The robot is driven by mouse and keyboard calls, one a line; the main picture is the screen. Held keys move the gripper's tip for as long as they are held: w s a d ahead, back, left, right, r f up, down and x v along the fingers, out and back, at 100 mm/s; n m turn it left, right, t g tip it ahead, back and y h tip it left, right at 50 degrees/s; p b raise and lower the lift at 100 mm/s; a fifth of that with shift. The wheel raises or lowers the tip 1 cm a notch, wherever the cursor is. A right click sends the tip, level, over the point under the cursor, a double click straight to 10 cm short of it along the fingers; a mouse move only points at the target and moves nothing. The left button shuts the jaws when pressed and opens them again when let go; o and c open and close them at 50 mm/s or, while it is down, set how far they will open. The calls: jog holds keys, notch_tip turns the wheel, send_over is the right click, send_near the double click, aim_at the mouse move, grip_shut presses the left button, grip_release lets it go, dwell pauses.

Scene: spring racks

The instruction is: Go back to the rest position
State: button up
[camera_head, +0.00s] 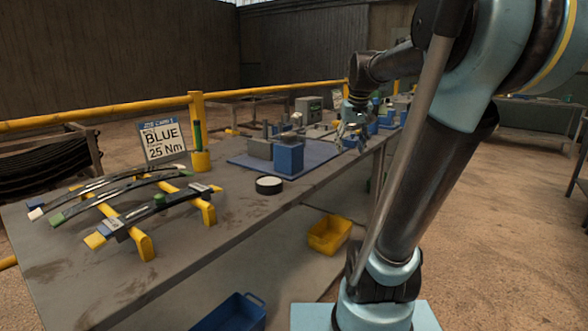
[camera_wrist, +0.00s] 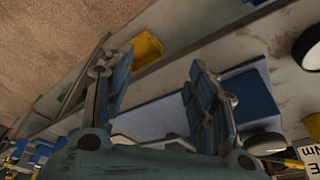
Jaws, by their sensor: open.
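My gripper (camera_head: 352,132) is at the end of my arm, over the far right part of the workbench in the head view. In the wrist view my gripper (camera_wrist: 160,85) shows its two fingers spread apart with nothing between them. The head view shows it small, close to the bench's right edge and partly in front of clutter, so its exact height above the bench is hard to tell.
The workbench (camera_head: 190,248) holds spring leaves on a yellow rack (camera_head: 145,243), a black-rimmed disc (camera_head: 269,185), a blue block (camera_head: 288,158) on a blue mat (camera_head: 243,161) and a "BLUE 25 Nm" sign (camera_head: 162,142). A yellow bin (camera_head: 329,235) and blue crate (camera_head: 232,313) sit below.

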jog(key=s+f+g, duration=0.1)
jog(key=s+f, duration=2.1)
jog(key=s, duration=0.1)
jog(key=shift+f+m, duration=0.2)
jog(key=shift+m, duration=0.2)
jog(key=shift+w+d, duration=0.1)
jog(key=shift+w+f, duration=0.2)
jog(key=shift+w, duration=0.25)
